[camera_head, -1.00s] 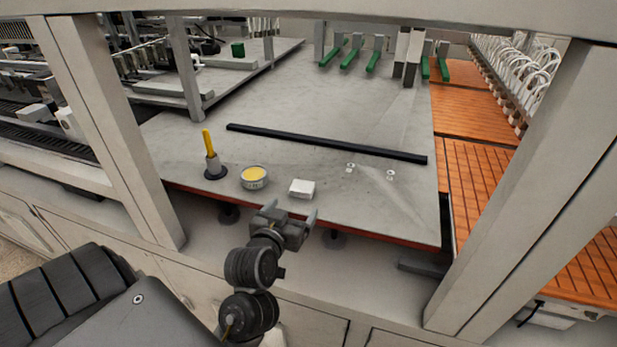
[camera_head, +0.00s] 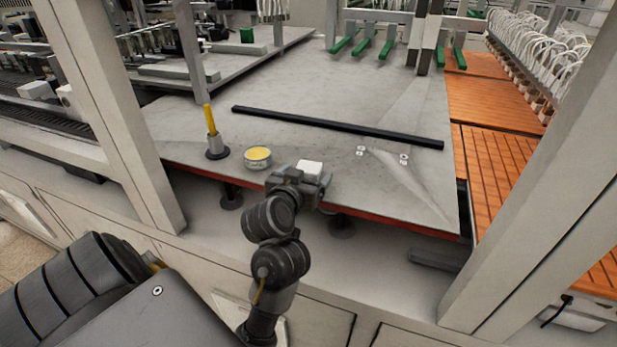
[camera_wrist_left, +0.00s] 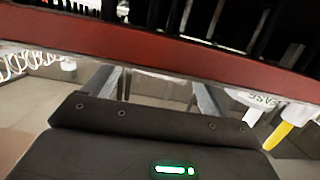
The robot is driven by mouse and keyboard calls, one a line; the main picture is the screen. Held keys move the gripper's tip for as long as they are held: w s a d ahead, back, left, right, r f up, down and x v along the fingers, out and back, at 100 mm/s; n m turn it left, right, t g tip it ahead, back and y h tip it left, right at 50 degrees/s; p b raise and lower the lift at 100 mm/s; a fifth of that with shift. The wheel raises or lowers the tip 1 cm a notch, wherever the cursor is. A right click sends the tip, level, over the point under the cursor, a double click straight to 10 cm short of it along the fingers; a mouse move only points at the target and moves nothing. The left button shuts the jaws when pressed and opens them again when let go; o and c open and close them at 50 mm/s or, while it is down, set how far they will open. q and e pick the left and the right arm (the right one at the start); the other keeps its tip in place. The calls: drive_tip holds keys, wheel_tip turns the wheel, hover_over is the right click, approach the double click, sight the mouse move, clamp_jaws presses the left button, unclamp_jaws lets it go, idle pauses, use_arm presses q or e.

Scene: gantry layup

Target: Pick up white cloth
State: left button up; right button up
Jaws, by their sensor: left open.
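The white cloth (camera_head: 310,167) is a small folded pad lying on the grey table near its front edge. My left gripper (camera_head: 299,176) is open at that edge, just in front of the cloth, and partly covers it in the head view. In the left wrist view the two fingers (camera_wrist_left: 155,88) are spread apart, with a pale strip between them that looks like the cloth, mostly hidden by the table edge. I cannot tell whether the fingers touch it. My right gripper is not in view.
A tin with yellow contents (camera_head: 258,157) and a yellow-handled tool in a dark-based holder (camera_head: 214,142) stand left of the cloth. A long black bar (camera_head: 335,127) lies behind. The table's red edge (camera_wrist_left: 150,42) crosses the wrist view. Gantry posts flank the table.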

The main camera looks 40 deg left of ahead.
sight(312, 163)
use_arm(q)
drive_tip(key=b+x, duration=0.1)
drive_tip(key=x, duration=0.1)
drive_tip(key=b+x, duration=0.1)
drive_tip(key=x, duration=0.1)
drive_tip(key=shift+w+a+f, duration=0.1)
drive_tip(key=shift+w+a, duration=0.1)
drive_tip(key=shift+a, duration=0.25)
drive_tip(key=shift+w+a+b, duration=0.1)
drive_tip(key=shift+w+b, duration=0.25)
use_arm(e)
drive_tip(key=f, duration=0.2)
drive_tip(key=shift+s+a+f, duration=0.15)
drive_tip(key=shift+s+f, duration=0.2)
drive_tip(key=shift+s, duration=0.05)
use_arm(q)
drive_tip(key=c, duration=1.1)
